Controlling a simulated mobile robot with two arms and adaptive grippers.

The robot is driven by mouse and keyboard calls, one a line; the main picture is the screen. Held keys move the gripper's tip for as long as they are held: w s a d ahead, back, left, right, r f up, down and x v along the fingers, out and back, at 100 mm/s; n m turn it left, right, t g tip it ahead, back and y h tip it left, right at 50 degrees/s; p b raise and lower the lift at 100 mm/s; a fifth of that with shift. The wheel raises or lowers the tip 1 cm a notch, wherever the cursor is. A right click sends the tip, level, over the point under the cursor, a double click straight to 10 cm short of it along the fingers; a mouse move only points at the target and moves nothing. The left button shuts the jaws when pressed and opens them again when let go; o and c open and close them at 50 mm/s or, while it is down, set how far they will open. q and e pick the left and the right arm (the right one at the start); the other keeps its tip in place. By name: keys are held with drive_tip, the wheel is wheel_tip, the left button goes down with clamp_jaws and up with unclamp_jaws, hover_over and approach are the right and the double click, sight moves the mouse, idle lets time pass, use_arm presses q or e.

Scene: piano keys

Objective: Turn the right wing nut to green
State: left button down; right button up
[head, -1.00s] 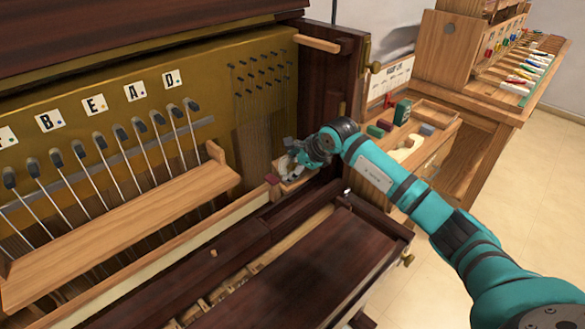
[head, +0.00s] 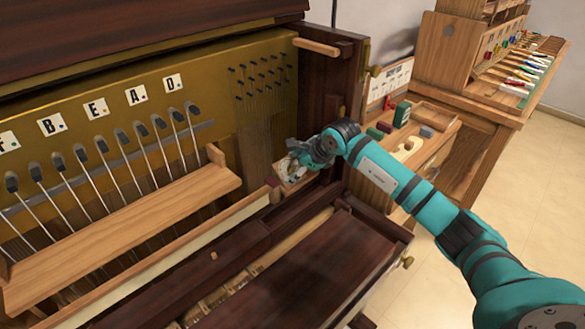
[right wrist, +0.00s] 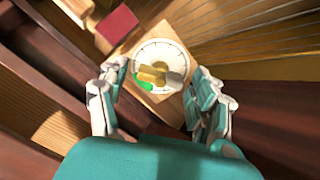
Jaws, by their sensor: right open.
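The right wing nut (right wrist: 160,75) is brass-coloured and sits in the middle of a round white dial (right wrist: 160,54) with tick marks. A green patch (right wrist: 144,84) shows at the dial's lower left, close to one end of the nut. The dial is on a light wooden block (right wrist: 171,108). My right gripper (right wrist: 158,82) is open, with one finger on each side of the block and the nut between them; I cannot tell whether they touch. In the head view my right gripper (head: 296,153) is over the block and hides most of the dial. My left gripper is not in view.
A red block (right wrist: 118,27) lies beside the dial block. The piano's wires and gold back panel (head: 215,75) are close behind. A dark wooden side post (head: 340,80) stands right of the gripper. A wooden tray (head: 440,118) with small blocks is further right.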

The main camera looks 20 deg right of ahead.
drive_tip(key=c, duration=0.9)
drive_tip(key=shift+r+m+p, duration=0.1)
drive_tip(key=shift+m+p, duration=0.25)
drive_tip(key=shift+m, duration=1.55)
drive_tip(key=shift+m+p, duration=0.65)
drive_tip(key=shift+m, duration=1.25)
